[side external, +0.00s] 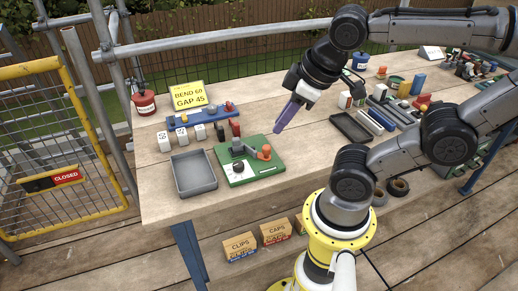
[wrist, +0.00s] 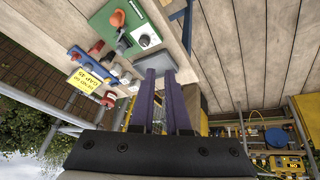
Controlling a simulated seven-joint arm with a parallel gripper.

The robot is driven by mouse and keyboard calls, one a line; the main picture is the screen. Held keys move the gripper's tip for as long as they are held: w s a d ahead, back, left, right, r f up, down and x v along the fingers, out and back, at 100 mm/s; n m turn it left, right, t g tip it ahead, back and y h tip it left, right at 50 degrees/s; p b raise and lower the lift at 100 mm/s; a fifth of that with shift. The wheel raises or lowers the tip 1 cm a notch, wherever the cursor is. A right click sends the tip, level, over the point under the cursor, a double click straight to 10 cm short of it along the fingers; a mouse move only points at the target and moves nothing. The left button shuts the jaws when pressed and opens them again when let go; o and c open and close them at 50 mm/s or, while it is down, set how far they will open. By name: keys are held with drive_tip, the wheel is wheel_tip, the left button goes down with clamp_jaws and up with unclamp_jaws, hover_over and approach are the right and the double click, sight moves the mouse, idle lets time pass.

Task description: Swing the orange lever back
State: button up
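The orange lever knob (side external: 265,152) stands near the right edge of a green board (side external: 268,171) on the wooden bench. It also shows near the top of the wrist view (wrist: 117,18). My gripper (side external: 279,128) has purple fingers pointing down and left, above the bench and behind the board, apart from the knob. In the wrist view the fingers (wrist: 160,76) show a narrow gap with nothing held between them.
A grey tray (side external: 193,174) lies left of the board. White blocks (side external: 164,142) and a blue rail (side external: 202,117) stand behind it, near a yellow sign (side external: 188,95). A dark tray (side external: 350,128) and several coloured parts lie to the right.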

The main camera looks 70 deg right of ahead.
sight(264, 153)
drive_tip(key=w+d+n+g, duration=0.1)
drive_tip(key=w+d+n+g+h, duration=0.1)
drive_tip(key=n, duration=0.1)
drive_tip(key=w+n+g+h, duration=0.1)
drive_tip(key=w, duration=0.1)
drive_tip(key=shift+w+d+f, duration=0.1)
drive_tip(key=shift+d+f, duration=0.3)
clamp_jaws()
drive_tip(key=w+a+f+n+g+h, duration=0.3)
drive_tip(key=w+f+n+g+h, duration=0.2)
drive_tip(key=w+f+n, duration=0.3)
wheel_tip(264, 153, down, 4)
drive_tip(key=shift+w+r, duration=0.1)
drive_tip(key=shift+w, duration=0.65)
drive_tip(key=shift+d, duration=0.1)
drive_tip(key=x, duration=1)
drive_tip(key=shift+s+d, duration=0.15)
drive_tip(key=shift+d, duration=0.05)
drive_tip(key=shift+s+d, duration=0.2)
drive_tip(key=shift+d, duration=0.35)
drive_tip(key=shift+s+d, duration=0.2)
drive_tip(key=shift+d, duration=0.4)
drive_tip(key=shift+s+d, duration=0.2)
drive_tip(key=shift+d, duration=0.45)
